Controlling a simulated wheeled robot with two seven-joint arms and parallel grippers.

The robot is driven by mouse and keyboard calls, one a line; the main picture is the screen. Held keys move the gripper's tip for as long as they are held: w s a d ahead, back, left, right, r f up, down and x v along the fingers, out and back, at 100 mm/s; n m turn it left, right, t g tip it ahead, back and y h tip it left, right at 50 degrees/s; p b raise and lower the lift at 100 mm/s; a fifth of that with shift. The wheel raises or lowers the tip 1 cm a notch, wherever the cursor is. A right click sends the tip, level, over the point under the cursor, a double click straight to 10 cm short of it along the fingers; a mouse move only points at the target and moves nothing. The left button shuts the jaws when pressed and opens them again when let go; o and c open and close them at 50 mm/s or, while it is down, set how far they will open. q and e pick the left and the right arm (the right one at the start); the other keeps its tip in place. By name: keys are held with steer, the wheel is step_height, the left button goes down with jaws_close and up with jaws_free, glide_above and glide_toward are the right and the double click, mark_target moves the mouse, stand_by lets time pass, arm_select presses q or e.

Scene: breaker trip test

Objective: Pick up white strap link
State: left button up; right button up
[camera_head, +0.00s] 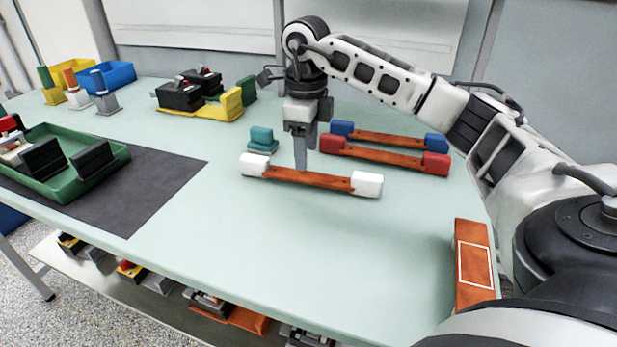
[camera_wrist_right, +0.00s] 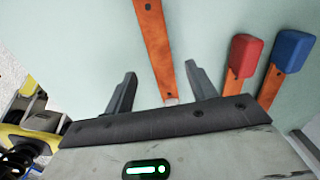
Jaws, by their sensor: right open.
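The white strap link (camera_head: 311,177) is an orange-brown bar with a white block at each end. It lies flat on the pale green bench in the head view. My right gripper (camera_head: 302,160) points down at the bar, left of its middle. In the right wrist view the bar (camera_wrist_right: 154,40) runs between the two spread fingers of the gripper (camera_wrist_right: 160,88), with a gap on each side. The gripper is open and empty. The fingertips are at or just above the bar; I cannot tell whether they touch it. My left gripper is not in view.
A red strap link (camera_head: 384,153) and a blue strap link (camera_head: 385,139) lie behind to the right. A teal block (camera_head: 262,140) stands close behind the left end. A green tray (camera_head: 60,185) is at left, an orange block (camera_head: 474,265) at right. The bench in front is clear.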

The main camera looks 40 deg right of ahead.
mark_target(308, 175)
step_height(308, 175, down, 6)
steer(key=shift+s+d+r, duration=0.1)
steer(key=shift+d+r, duration=0.05)
steer(key=shift+r, duration=0.05)
jaws_close()
steer(key=shift+r, duration=0.15)
steer(key=shift+r, duration=0.5)
steer(key=w+a+r, duration=0.2)
steer(key=a+r, duration=0.4)
steer(key=w+a+r, duration=0.3)
steer(key=a+r, duration=0.2)
steer(key=a, duration=0.2)
steer(key=shift+w+r+p, duration=0.3)
steer(key=shift+r+p, duration=0.1)
